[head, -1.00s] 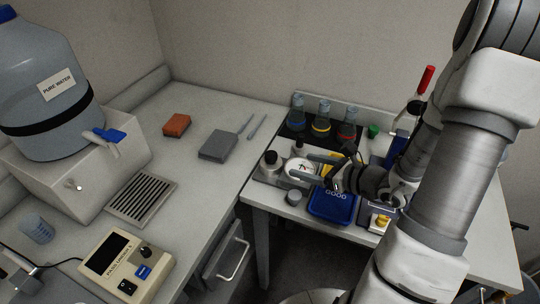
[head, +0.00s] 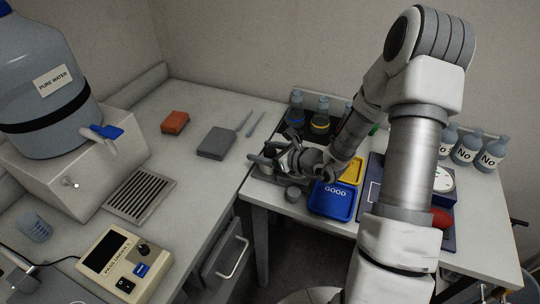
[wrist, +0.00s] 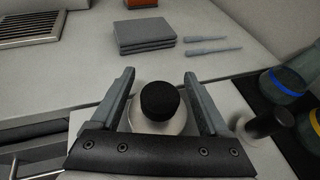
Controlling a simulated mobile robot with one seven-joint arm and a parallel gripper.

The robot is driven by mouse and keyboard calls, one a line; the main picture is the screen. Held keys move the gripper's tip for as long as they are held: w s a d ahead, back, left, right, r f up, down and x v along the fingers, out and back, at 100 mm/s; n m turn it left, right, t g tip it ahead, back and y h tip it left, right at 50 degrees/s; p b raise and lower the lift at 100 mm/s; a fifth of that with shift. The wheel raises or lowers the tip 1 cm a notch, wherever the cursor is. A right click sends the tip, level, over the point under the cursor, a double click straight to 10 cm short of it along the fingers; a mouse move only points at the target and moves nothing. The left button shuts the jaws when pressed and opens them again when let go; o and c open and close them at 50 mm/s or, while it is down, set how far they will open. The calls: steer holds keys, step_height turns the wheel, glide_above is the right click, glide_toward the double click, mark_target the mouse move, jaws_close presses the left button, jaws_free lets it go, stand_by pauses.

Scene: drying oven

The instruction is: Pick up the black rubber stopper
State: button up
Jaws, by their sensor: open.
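A round black stopper (wrist: 160,101) shows in the wrist view, on top of a pale round piece (wrist: 158,122). My gripper (wrist: 159,76) is open, with one finger on each side of the stopper in the picture and a visible gap on both sides. Whether the fingertips are level with it I cannot tell. A second black-topped piece (wrist: 268,123) stands to the right, outside the right finger. In the head view my gripper (head: 262,153) is over the left end of the right-hand table and hides the stopper.
Flasks (head: 320,120) stand behind my gripper. A blue GOOD tray (head: 331,202) and a yellow tray (head: 352,172) lie to its right. A grey stack of pads (wrist: 152,35) lies on the adjoining counter. Several "No" bottles (head: 467,150) stand far right.

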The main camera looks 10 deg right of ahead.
steer(key=shift+w+a+f, duration=0.15)
steer(key=shift+w+a, duration=0.1)
steer(key=shift+w, duration=0.05)
steer(key=shift+c, duration=0.3)
jaws_close()
